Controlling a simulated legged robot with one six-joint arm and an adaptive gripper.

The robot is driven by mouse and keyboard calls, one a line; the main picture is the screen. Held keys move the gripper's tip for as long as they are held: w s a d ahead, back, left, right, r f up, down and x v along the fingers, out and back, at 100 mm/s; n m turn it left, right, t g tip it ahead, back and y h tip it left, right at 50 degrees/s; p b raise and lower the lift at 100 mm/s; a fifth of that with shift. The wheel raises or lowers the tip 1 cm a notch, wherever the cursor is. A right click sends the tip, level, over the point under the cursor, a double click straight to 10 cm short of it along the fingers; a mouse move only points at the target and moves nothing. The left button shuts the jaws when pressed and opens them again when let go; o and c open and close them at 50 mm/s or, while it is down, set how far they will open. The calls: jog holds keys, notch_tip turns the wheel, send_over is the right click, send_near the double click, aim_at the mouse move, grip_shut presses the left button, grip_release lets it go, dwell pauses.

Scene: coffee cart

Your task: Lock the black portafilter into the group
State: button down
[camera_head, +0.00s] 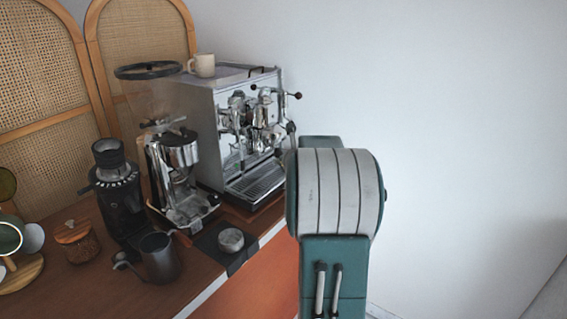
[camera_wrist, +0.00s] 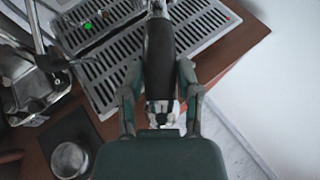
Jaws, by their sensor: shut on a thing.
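My gripper (camera_wrist: 158,68) is shut on the black handle of the portafilter (camera_wrist: 159,45) in the wrist view, one finger on each side. The handle points toward the wrist, and its metal end shows at the top edge, above the slotted drip tray. The portafilter's head is cut off by the frame, so I cannot tell whether it sits in the group. In the head view, the chrome espresso machine (camera_head: 209,128) stands at the back, with its shiny group (camera_head: 262,112) on the front. My arm hides the gripper and the handle there.
The drip tray (camera_head: 256,183) lies below the group. A cup (camera_head: 202,65) is on top of the machine. Right of the counter is open floor and wall.

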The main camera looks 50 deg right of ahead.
jog(key=shift+r, duration=0.95)
dwell(1.1)
dwell(0.3)
jog(key=shift+s+d, duration=0.1)
jog(key=shift+d, duration=0.1)
jog(key=shift+s+d+n+t+y, duration=0.25)
jog(key=shift+d+n+t+y, duration=0.25)
jog(key=shift+n+y, duration=0.2)
jog(key=shift+s+d+f+n+y, duration=0.15)
jog(key=shift+s+d+n+y, duration=0.05)
jog(key=shift+d+n+y, duration=0.45)
jog(key=shift+d, duration=0.1)
jog(key=shift+s+d+n+y, duration=0.15)
jog(key=shift+d+n+y, duration=0.5)
jog(key=shift+y, duration=0.1)
